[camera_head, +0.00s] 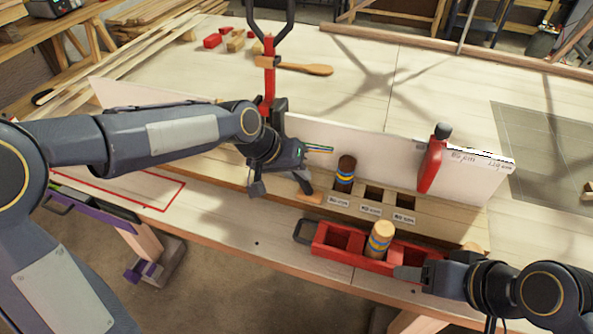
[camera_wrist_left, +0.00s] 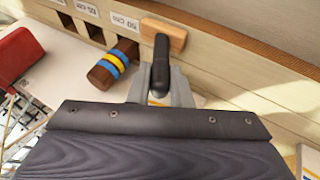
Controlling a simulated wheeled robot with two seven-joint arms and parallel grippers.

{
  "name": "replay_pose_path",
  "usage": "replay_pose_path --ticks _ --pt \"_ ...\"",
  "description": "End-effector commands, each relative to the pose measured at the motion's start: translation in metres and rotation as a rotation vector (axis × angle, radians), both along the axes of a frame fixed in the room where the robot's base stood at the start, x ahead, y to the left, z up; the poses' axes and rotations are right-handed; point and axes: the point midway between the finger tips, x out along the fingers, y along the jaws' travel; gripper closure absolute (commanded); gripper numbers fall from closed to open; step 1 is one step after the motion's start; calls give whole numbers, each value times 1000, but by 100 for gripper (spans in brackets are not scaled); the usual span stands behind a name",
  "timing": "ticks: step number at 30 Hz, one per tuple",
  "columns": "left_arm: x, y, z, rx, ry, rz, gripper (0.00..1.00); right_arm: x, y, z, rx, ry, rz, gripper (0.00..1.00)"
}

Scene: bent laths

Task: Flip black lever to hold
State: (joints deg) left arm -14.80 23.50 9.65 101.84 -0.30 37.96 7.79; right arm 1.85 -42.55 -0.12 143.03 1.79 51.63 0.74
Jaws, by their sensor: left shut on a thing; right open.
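The black lever (camera_wrist_left: 161,62) shows in the left wrist view as a dark handle with a rounded end. It stands between the grey fingers of my left gripper (camera_wrist_left: 160,92), which is shut on it, in front of a small wooden block (camera_wrist_left: 165,34). In the head view my left gripper (camera_head: 306,184) is low at the wooden fixture, beside the block (camera_head: 310,199); the lever is hard to make out there. My right gripper (camera_head: 402,272) is open at the right part of the red tray (camera_head: 330,250), apart from the lever.
A dark banded peg (camera_head: 345,172) stands in a labelled slot of the fixture (camera_head: 450,225). A light-topped banded peg (camera_head: 380,240) stands in the red tray. A tall white board (camera_head: 370,150) runs behind, with red clamps (camera_head: 432,165) on it. The table beyond has free room.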

Motion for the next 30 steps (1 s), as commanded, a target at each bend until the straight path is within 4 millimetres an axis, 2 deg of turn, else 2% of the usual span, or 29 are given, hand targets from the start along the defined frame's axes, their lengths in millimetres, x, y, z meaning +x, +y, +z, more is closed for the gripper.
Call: replay_pose_path --ticks 10,16,24,30 --pt "0 -1 1 6 -2 0 100 0 0 1 0 0 0 39" --pt "-2 -5 5 59 -20 -4 100 0 0 9 0 0 0 39" --pt "-7 -20 9 237 -81 -9 100 0 0 21 0 0 0 39" --pt "-10 -33 7 411 -139 -7 100 0 0 16 0 0 0 39"
